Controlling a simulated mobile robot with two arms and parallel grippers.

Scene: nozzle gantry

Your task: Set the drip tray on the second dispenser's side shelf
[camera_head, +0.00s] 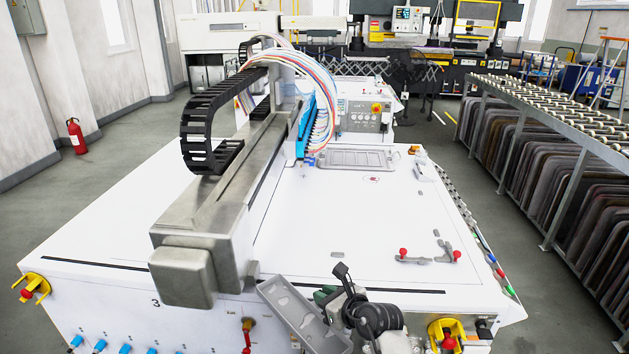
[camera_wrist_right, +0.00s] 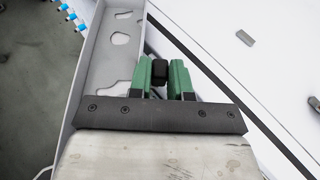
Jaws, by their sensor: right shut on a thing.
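A long, shallow grey tray with cut-out shapes in its floor, which I take for the drip tray (camera_head: 290,308), is at the front edge of the white machine. It is tilted in the head view and also shows in the right wrist view (camera_wrist_right: 118,45). My right gripper (camera_head: 327,293), with green fingers, is beside the tray's edge. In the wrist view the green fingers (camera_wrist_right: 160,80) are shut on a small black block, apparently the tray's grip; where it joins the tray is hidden. I cannot pick out the side shelf for certain. My left gripper is out of view.
The white machine top (camera_head: 350,215) is mostly clear. A steel gantry beam (camera_head: 215,215) crosses its left part. A flat grey tray-like plate (camera_head: 355,158) lies at the back. Red-knobbed levers (camera_head: 428,257) and a yellow-guarded button (camera_head: 447,335) are at the right.

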